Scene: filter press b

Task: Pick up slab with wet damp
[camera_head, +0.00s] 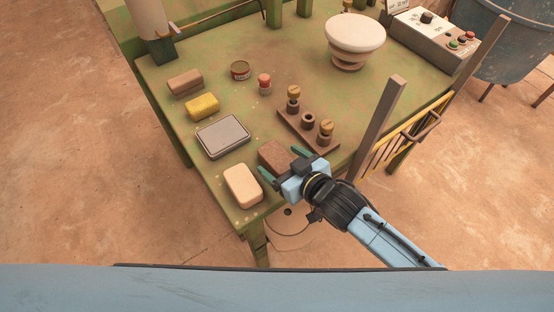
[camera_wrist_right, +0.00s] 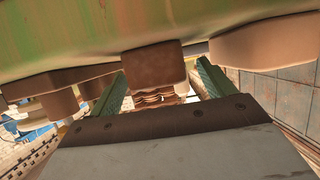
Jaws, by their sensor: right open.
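A dark reddish-brown slab (camera_head: 272,154) lies on the green table near its front edge; I take it for the damp slab, though wetness is not clear. My right gripper (camera_head: 283,164) is open at its near end, one green finger toward each side. In the right wrist view the brown slab (camera_wrist_right: 154,66) shows ahead, between the two open fingers (camera_wrist_right: 160,88), with no clear contact. A lighter brown slab (camera_head: 185,82) and a cream slab (camera_head: 242,186) also lie on the table. My left gripper is not in view.
The cream slab is close left of my right gripper. A wooden rack with knobbed pegs (camera_head: 308,121) stands close behind it, right. A grey metal tin (camera_head: 223,136), a yellow sponge (camera_head: 202,106) and a red-topped jar (camera_head: 264,83) are farther back. A post (camera_head: 379,124) rises at right.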

